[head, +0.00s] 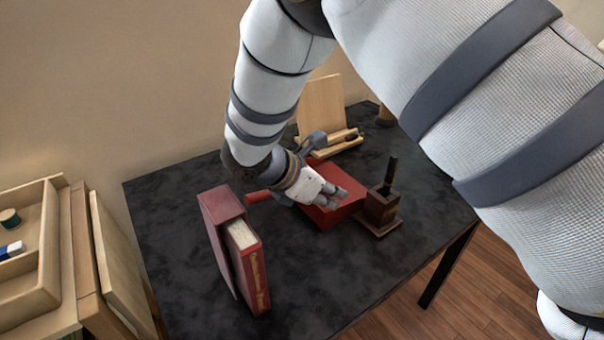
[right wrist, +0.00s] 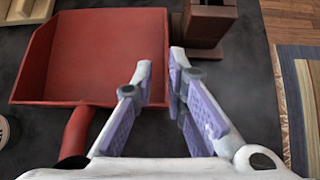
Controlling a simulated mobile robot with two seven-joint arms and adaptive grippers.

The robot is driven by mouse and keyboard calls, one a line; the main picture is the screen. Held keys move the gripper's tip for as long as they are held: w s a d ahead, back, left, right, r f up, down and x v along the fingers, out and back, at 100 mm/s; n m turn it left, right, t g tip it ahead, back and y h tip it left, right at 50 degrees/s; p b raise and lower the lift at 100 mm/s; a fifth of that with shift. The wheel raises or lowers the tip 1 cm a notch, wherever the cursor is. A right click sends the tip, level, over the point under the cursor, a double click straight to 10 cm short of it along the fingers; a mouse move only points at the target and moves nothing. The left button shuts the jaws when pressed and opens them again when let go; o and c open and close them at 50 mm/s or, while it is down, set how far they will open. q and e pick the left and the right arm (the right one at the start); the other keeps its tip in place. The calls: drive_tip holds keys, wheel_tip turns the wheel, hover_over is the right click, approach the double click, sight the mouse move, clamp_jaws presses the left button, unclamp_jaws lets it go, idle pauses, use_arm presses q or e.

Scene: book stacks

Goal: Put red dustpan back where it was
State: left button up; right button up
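The red dustpan (head: 333,213) lies on the dark table, partly hidden by my right gripper (head: 331,194) in the head view. Its handle (head: 258,196) points left, toward the red books. In the right wrist view the dustpan's wide tray (right wrist: 95,55) is at upper left, with its handle (right wrist: 77,132) running down toward the gripper's base. The fingers are beside the tray's right edge and right of the handle; contact cannot be told. My left gripper is not in view.
A red book (head: 250,268) and a red slipcase (head: 221,212) stand at the table's front left. A dark wooden holder (head: 381,209) stands close right of the dustpan. A wooden stand (head: 321,106) is behind. The dark table (head: 180,230) has free room at left and front right.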

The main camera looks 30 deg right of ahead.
sight(347, 204)
drive_tip(key=x, duration=0.4)
drive_tip(key=s+x, duration=0.1)
drive_tip(key=x, duration=0.1)
drive_tip(key=shift+f, duration=0.25)
drive_tip(key=shift+d+f, duration=0.25)
drive_tip(key=shift+w, duration=0.1)
clamp_jaws()
drive_tip(key=shift+r, duration=0.2)
